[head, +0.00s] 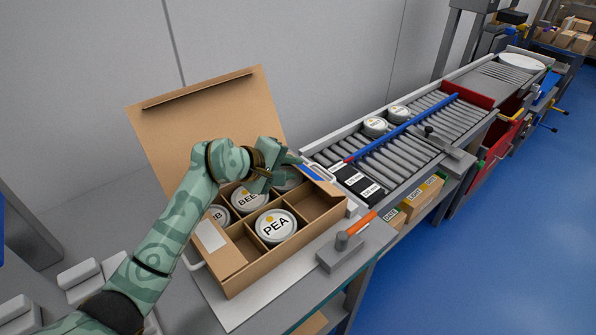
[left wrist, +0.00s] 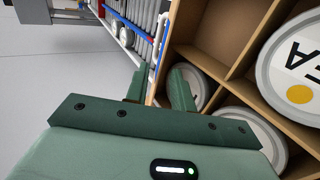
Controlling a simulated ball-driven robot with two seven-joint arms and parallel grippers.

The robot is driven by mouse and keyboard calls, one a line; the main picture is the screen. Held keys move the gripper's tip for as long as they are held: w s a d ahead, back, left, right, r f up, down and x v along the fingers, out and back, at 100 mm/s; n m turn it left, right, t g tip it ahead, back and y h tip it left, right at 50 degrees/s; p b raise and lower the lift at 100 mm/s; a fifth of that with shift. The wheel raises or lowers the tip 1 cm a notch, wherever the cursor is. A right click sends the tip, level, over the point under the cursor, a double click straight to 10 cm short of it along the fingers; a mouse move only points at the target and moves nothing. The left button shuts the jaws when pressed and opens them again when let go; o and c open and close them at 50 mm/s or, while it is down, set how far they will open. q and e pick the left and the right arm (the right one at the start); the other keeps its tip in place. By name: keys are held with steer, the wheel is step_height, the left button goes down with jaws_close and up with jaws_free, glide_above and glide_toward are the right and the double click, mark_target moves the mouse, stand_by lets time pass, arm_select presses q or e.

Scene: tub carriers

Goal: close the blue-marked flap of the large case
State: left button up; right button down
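The large case (head: 310,227) is an open cardboard box with its tall back lid (head: 205,110) standing up. A blue-and-white marking, apparently the blue-marked flap (head: 318,173), shows at the case's far right end, partly behind my left gripper. My left gripper (head: 278,165) is over the case's far back part, beside that end. In the left wrist view its two fingers (left wrist: 160,90) are apart, with the cardboard edge (left wrist: 163,70) showing between them; I cannot tell if they touch it. Tubs marked PEA (head: 276,226) and BEE (head: 249,199) sit in compartments. My right gripper is not in view.
A roller conveyor (head: 400,150) with a blue rail (head: 405,127) and two tubs (head: 376,125) runs off to the back right. A grey wall is behind. Blue floor lies open at right.

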mark_target(297, 167)
arm_select(q)
steer(key=shift+b+x, duration=0.3)
steer(key=shift+x, duration=1.25)
jaws_close()
